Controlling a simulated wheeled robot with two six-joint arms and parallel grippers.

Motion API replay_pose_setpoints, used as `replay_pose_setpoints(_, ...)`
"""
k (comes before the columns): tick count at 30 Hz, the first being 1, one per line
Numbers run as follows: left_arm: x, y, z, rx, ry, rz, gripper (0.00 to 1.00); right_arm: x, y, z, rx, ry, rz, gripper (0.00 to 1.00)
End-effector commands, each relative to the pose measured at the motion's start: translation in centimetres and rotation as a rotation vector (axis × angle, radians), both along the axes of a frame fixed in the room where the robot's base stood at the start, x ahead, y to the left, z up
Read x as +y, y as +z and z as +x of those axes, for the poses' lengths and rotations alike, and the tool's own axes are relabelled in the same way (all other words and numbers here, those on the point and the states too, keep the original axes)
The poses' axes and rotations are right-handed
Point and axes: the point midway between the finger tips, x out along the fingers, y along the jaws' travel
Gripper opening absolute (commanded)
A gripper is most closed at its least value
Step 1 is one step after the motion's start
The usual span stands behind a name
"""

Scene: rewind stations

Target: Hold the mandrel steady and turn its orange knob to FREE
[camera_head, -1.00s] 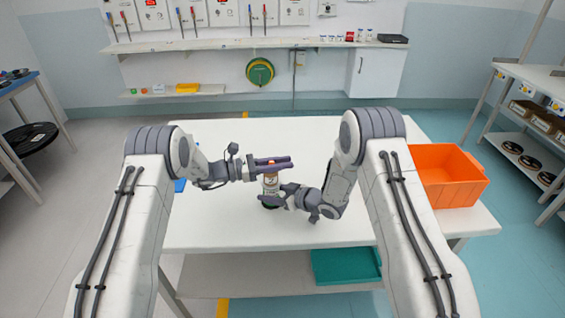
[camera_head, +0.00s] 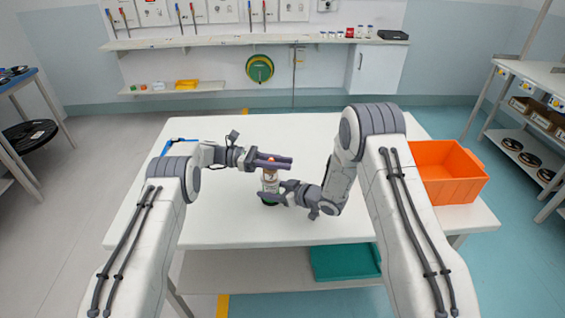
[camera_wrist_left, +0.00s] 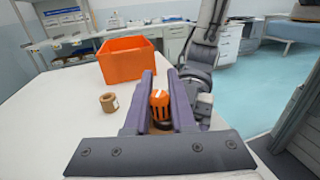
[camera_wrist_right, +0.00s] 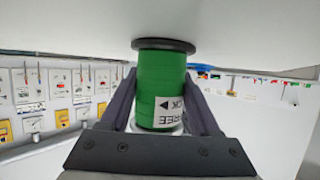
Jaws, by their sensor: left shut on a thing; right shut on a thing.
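The mandrel (camera_head: 269,184) stands upright on the white table between my grippers. The right wrist view shows its green body (camera_wrist_right: 160,75), a black flange and a white label with "FREE", "LOCK" and an arrow. Its orange knob (camera_wrist_left: 160,102) is on top, with a pale mark. My left gripper (camera_head: 289,163) is shut on the knob, one finger on each side. My right gripper (camera_head: 277,193) is shut on the mandrel's body lower down; its fingers also flank it in the right wrist view (camera_wrist_right: 160,100). Where the knob points against the label cannot be told.
An orange bin (camera_head: 445,172) stands at the table's right side. A tan core (camera_wrist_left: 109,102) stands on the table before it in the left wrist view. A teal tray (camera_head: 342,262) lies on the lower shelf. The front left of the white table (camera_head: 200,228) is clear.

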Motion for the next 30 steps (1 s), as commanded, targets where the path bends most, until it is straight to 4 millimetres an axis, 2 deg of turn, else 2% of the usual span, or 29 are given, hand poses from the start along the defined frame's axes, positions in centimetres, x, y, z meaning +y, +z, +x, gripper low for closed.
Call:
replay_pose_setpoints(8,0.0,0.0,0.0,-0.001,0.000,0.002,0.00,0.0,0.0,0.0,0.000,0.001,-0.003,0.00)
replay_pose_setpoints(9,0.0,0.0,0.0,-0.001,0.000,0.002,0.27,0.0,0.0,0.0,0.000,0.001,-0.003,0.00)
replay_pose_setpoints(11,0.0,0.0,0.0,-0.001,0.000,0.002,0.50,0.0,0.0,0.0,0.000,0.001,-0.003,0.00)
replay_pose_setpoints(12,0.0,0.0,0.0,-0.001,0.000,0.002,0.54,0.0,0.0,0.0,0.001,0.000,-0.002,0.00)
replay_pose_setpoints(23,0.0,0.5,0.0,-0.002,0.000,0.000,0.54,0.0,0.0,0.0,0.000,-0.001,-0.002,0.00)
replay_pose_setpoints(26,0.0,1.8,0.0,-0.004,0.000,0.000,0.54,0.0,0.0,0.0,0.000,-0.001,-0.001,0.00)
replay_pose_setpoints(30,0.0,4.6,0.0,-0.005,0.000,0.001,0.54,0.0,0.0,0.0,0.000,-0.001,-0.001,0.00)
